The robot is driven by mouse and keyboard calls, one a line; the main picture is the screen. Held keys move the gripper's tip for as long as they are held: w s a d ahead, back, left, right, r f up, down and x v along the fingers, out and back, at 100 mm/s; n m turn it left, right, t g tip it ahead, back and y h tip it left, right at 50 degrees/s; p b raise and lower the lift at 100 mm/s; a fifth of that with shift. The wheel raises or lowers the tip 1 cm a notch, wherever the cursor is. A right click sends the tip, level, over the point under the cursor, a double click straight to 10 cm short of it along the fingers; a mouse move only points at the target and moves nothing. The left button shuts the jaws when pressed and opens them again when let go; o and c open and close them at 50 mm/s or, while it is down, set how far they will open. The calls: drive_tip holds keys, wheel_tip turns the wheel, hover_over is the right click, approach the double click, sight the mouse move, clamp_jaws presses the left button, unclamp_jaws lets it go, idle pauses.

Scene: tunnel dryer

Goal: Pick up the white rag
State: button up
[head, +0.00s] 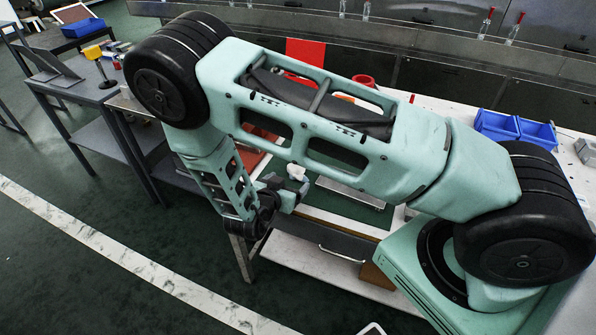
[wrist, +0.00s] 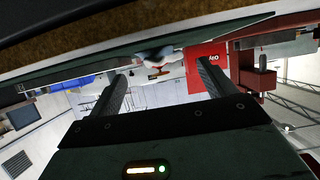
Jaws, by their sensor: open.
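The white rag (head: 297,172) is a small crumpled lump on the workbench in the head view, just beyond my gripper (head: 286,188). My gripper is open, with a finger on each side and nothing held. In the wrist view, which looks upside down, a pale lump that looks like the rag (wrist: 153,54) shows beyond the gap of my gripper (wrist: 163,68). It appears apart from both fingers. My arm hides part of the bench around it.
Blue bins (head: 515,129) stand at the bench's right. A red sheet (head: 305,51) and a red cup (head: 363,79) are behind my arm. A metal plate (head: 350,193) lies right of the rag. A grey side table (head: 85,92) stands left. The green floor is clear at lower left.

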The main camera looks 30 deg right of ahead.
sight(295, 176)
drive_tip(key=shift+w+d+f, duration=0.15)
drive_tip(key=shift+w+d, duration=0.15)
drive_tip(key=shift+d, duration=0.25)
drive_tip(key=p+x, duration=0.1)
drive_tip(key=x, duration=0.3)
drive_tip(key=shift+w+p, duration=0.1)
drive_tip(key=shift+p, duration=0.3)
drive_tip(key=shift+c, duration=0.2)
drive_tip(key=c, duration=0.8)
drive_tip(key=shift+o, duration=0.2)
